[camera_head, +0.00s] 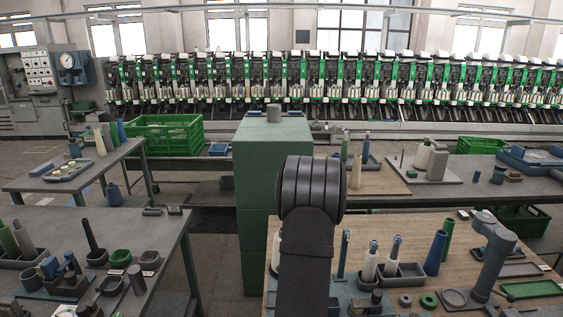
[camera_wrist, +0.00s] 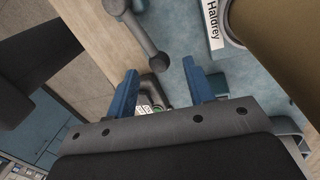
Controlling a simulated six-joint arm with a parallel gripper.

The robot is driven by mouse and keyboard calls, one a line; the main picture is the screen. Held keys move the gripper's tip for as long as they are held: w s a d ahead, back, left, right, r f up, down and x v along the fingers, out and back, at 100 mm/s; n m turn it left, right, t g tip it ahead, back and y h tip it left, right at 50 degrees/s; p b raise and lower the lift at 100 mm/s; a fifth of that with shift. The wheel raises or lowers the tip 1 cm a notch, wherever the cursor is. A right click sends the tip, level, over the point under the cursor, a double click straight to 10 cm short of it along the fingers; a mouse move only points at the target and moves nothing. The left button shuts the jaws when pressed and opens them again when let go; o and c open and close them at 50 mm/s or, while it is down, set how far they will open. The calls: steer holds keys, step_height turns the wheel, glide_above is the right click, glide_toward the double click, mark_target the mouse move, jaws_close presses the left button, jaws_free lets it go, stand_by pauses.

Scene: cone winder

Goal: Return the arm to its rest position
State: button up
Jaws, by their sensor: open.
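My gripper (camera_wrist: 160,88) shows in the wrist view with its two blue fingers spread apart. Nothing is gripped between them. Past the fingers a dark grey part with a bit of green shows low in the gap, partly hidden by the gripper body. In the head view my dark arm (camera_head: 312,190) rises at the front centre, with a ribbed rounded joint at its top. I cannot make out my gripper in that view.
In the wrist view a grey rod (camera_wrist: 132,32) lies near the fingertips, and a large brown cylinder (camera_wrist: 285,50) fills the upper right. In the head view a wooden table (camera_head: 400,240) bears cones and trays. A green cabinet (camera_head: 272,160) stands behind my arm.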

steer(key=f, duration=0.3)
steer(key=shift+s, duration=0.4)
steer(key=shift+s+d+r+m, duration=0.1)
steer(key=shift+s+m, duration=0.25)
steer(key=shift+m, duration=0.25)
steer(key=shift+s+r+m, duration=0.1)
steer(key=shift+s+m, duration=0.2)
steer(key=shift+m, duration=0.3)
